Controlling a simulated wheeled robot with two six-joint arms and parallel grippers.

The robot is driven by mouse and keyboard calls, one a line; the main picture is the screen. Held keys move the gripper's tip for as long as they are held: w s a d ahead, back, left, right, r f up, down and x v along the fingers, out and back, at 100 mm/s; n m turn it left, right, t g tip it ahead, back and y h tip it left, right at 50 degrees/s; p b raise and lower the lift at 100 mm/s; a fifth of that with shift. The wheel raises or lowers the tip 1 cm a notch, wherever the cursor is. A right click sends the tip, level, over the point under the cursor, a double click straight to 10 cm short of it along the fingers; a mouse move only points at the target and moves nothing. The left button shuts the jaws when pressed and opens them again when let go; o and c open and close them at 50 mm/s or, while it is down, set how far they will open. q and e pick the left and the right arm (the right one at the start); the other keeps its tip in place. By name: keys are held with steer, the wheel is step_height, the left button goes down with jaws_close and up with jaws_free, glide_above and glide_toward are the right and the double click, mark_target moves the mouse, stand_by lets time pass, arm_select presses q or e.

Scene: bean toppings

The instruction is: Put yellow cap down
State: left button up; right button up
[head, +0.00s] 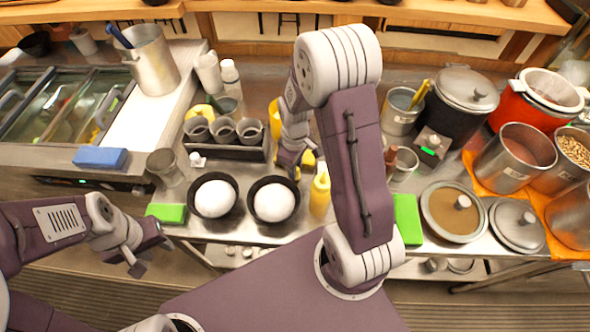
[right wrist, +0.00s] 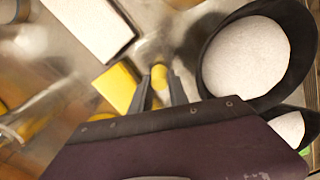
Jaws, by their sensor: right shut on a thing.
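My right gripper (right wrist: 158,85) is shut on a small yellow cap (right wrist: 159,74), which sits between the fingertips in the right wrist view. In the head view my right gripper (head: 292,168) points down just behind the right black bowl (head: 252,214), beside a yellow squeeze bottle (head: 320,194). A black bowl with white contents also shows close by in the right wrist view (right wrist: 204,88). I cannot tell whether the cap touches the counter. My left gripper (head: 150,256) is open and empty, low at the left, away from the counter items.
A second black bowl (head: 192,216) stands left of the first. A dark rack of cups (head: 246,153) is behind them. A yellow block (right wrist: 117,89) lies close to the cap. Steel pots (head: 511,163) and a lidded pan (head: 484,221) crowd the right. Green blocks (head: 166,212) lie near the front edge.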

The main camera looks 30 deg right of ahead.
steer(key=shift+w+f, duration=0.15)
steer(key=shift+f, duration=0.3)
steer(key=shift+f, duration=0.15)
steer(key=o, duration=0.6)
steer(key=shift+o, duration=0.2)
steer(key=shift+r, duration=0.35)
step_height(320, 180, up, 12)
steer(key=p, duration=0.1)
steer(key=shift+f, duration=0.15)
